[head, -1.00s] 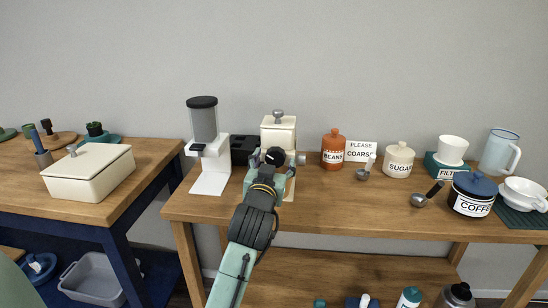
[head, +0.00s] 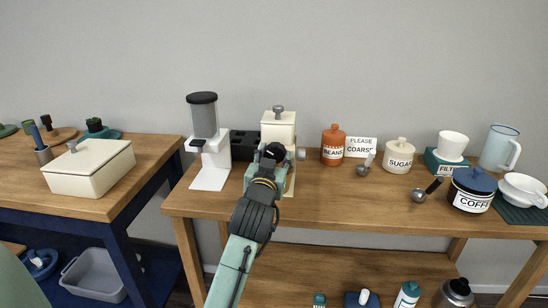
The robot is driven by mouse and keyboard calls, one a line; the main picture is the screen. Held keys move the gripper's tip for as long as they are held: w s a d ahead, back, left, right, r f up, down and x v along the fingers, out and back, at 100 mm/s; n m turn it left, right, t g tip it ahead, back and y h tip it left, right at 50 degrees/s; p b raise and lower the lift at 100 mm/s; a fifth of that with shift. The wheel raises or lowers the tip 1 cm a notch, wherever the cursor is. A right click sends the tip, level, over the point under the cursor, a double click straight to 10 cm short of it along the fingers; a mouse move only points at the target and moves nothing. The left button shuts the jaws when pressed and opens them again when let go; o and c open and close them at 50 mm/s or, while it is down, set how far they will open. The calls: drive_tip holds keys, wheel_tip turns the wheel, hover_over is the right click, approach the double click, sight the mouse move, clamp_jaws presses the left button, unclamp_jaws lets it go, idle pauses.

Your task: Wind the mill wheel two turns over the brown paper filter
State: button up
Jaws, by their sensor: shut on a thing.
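The mill (head: 278,128) is a cream box with a grey knob on top, standing at the back of the wooden table. My gripper (head: 276,154) is at the mill's front, shut, with my wrist covering most of the contact. The wheel is hidden behind my gripper; the hold appears to be on it. A grey round knob (head: 300,154) sticks out at the mill's right side. The brown paper filter is not visible. A teal box marked FILTER (head: 447,168) stands at the right with a white cup-shaped piece (head: 452,144) on it.
A white stand with a grey cylinder (head: 203,120) and a black block (head: 244,145) are left of the mill. The front middle of the table is clear.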

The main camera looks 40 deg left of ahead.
drive_tip(key=shift+c, duration=0.7)
drive_tip(key=shift+f+m+b, duration=0.1)
drive_tip(key=shift+m+b, duration=0.2)
drive_tip(key=shift+b, duration=0.1)
drive_tip(key=shift+f+m+b, duration=0.1)
drive_tip(key=shift+m+b, duration=0.4)
drive_tip(key=shift+b, duration=0.05)
drive_tip(key=m+b, duration=0.5)
drive_tip(key=m, duration=0.1)
drive_tip(key=shift+m, duration=0.4)
drive_tip(key=shift+r+m+g+b, duration=0.2)
drive_tip(key=shift+m+b, duration=0.35)
drive_tip(key=shift+m, duration=0.4)
drive_tip(key=shift+r+m+g+b, duration=0.1)
drive_tip(key=shift+m+g+b, duration=0.1)
drive_tip(key=shift+m+b, duration=0.55)
drive_tip(key=shift+m, duration=0.3)
